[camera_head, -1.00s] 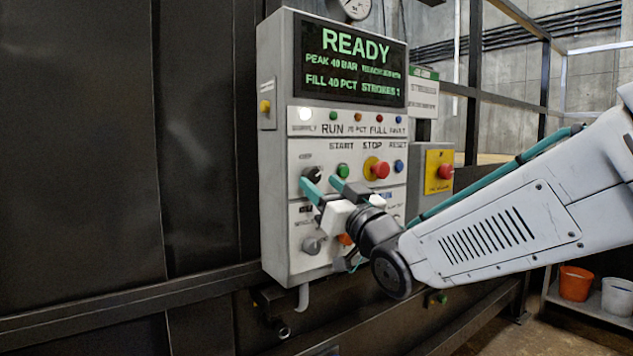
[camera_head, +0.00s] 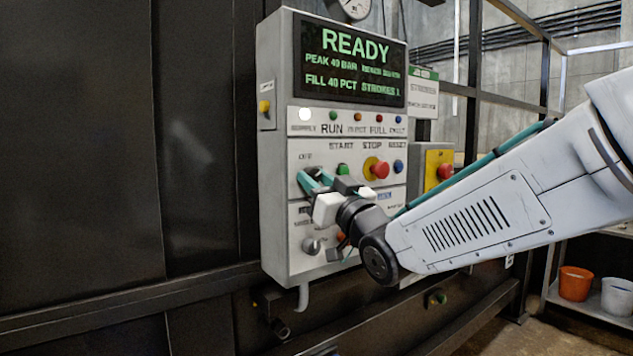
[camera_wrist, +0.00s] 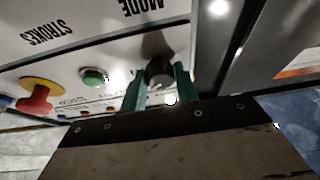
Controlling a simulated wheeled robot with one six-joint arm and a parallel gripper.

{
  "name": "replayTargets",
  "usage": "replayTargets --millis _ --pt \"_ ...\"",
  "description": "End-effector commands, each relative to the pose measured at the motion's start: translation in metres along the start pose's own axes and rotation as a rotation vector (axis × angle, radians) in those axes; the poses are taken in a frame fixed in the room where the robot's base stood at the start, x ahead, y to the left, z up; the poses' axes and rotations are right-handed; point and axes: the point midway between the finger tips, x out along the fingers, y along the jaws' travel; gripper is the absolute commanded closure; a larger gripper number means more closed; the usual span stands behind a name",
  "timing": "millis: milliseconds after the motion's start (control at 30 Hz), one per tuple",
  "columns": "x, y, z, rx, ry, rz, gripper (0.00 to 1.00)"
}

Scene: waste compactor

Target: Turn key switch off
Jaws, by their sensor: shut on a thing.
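The key switch is a dark round knob at the upper left of the button row on the grey control panel (camera_head: 275,220). In the wrist view, the key switch (camera_wrist: 158,72) sits between my two teal fingers. My gripper (camera_head: 314,180) is shut on it, and the fingers hide most of it in the head view. The wrist view shows my gripper (camera_wrist: 158,88) with one finger on each side of the knob. A small label above the switch seems to read OFF. The panel screen (camera_head: 350,60) reads READY.
Close right of the switch are the green start button (camera_head: 343,170), red stop button (camera_head: 380,169) and blue reset button (camera_head: 398,166). A grey selector knob (camera_head: 311,245) is below. A red emergency button (camera_head: 445,171) on yellow is further right.

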Motion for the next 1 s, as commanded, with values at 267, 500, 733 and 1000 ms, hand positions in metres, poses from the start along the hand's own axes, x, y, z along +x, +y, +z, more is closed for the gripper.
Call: replayTargets --millis 267,500,733,1000 --pt "-0.0003 0.0021 0.0001 -0.134 0.000 -0.054 0.92" --pt "0.0000 0.0039 -0.0005 -0.334 0.000 -0.137 0.92" --pt "0.0002 0.0057 -0.0011 -0.535 -0.001 -0.220 0.92" --pt "0.0005 0.0066 -0.0021 -0.746 -0.001 -0.308 0.92"
